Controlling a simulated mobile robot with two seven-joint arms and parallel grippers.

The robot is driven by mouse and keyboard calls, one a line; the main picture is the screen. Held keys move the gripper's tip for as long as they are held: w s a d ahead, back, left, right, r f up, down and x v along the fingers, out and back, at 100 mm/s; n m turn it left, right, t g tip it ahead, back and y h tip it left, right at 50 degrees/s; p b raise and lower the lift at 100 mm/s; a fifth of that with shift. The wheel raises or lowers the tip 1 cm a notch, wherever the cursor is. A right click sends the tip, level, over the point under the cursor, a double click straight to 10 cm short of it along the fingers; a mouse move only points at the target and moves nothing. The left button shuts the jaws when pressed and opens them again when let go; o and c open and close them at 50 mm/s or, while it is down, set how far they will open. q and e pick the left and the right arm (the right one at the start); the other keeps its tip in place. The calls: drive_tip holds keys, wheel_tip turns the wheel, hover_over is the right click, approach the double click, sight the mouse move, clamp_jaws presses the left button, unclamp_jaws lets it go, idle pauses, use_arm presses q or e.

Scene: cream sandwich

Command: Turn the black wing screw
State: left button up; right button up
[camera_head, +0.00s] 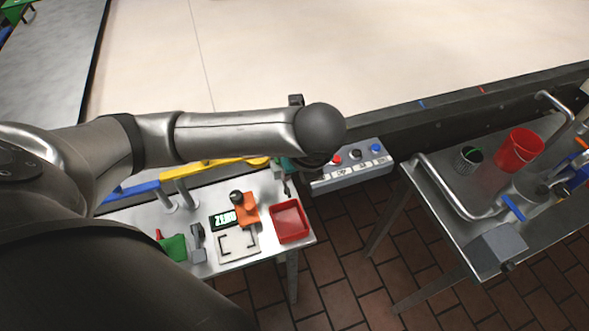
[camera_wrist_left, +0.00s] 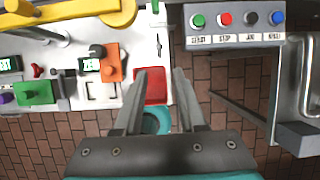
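I cannot single out the black wing screw with certainty. A small dark wing-like part (camera_head: 562,189) sits on the machine at the right edge of the head view. A dark knob (camera_head: 508,266) sticks out below a grey box on the right table. My left gripper (camera_wrist_left: 163,78) is open, with nothing seen held between its fingers. In the head view it is mostly hidden under my left arm, above the right end of the left table and away from the right table. My right gripper is not in view.
The left table (camera_head: 278,262) holds a red tray (camera_head: 290,222), an orange block (camera_head: 247,212) and a green block (camera_head: 173,248). A button box (camera_head: 350,170) stands between the tables. The right table carries a red bucket (camera_head: 519,150) and bent metal rails (camera_head: 440,187).

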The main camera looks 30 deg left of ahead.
use_arm(q)
approach(287, 188)
drive_tip(key=b+x, duration=0.2)
drive_tip(key=x, duration=0.6)
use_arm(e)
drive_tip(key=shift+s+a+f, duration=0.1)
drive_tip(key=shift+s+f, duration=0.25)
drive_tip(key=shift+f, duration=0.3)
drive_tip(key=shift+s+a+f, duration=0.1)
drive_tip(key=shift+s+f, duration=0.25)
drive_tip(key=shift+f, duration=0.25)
use_arm(q)
clamp_jaws()
